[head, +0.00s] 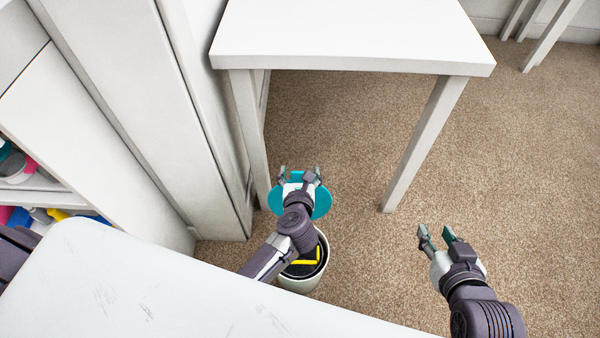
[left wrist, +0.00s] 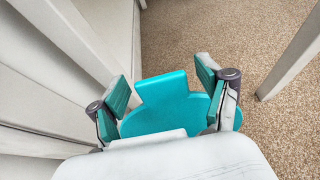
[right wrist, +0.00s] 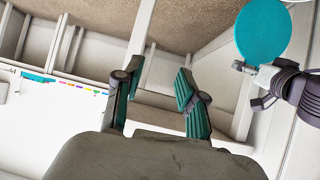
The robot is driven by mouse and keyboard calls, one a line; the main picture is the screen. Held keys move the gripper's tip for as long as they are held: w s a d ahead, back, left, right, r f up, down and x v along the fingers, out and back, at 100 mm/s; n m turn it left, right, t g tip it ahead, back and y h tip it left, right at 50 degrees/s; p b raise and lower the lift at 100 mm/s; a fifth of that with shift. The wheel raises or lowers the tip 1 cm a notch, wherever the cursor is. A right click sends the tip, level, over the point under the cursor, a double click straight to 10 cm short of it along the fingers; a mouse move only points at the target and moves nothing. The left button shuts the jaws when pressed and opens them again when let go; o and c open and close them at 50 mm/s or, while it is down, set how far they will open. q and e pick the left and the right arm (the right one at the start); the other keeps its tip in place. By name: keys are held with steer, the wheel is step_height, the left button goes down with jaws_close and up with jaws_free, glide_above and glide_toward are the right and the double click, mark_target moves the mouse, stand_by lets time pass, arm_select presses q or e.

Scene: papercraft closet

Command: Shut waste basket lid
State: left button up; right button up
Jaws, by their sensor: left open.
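The waste basket (head: 303,284) stands on the carpet, a pale round bin, with something dark and yellow inside. Its round teal lid (head: 322,203) stands raised at the far side of the bin, so the bin is open. The lid fills the middle of the left wrist view (left wrist: 168,108) and shows in the right wrist view (right wrist: 262,32). My left gripper (head: 300,175) is open over the lid, its fingers on either side of it; I cannot tell whether they touch it. My left arm hides part of the bin. My right gripper (head: 437,236) is open and empty above the carpet.
A white table (head: 350,35) stands behind, one leg close to the lid and another (head: 424,145) to the right. A white worktop (head: 130,285) lies in front. Shelves (head: 40,190) and a white panel (head: 145,100) bound the left. Carpet on the right is clear.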

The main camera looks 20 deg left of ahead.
arm_select(q)
steer(key=shift+c, duration=0.2)
jaws_close()
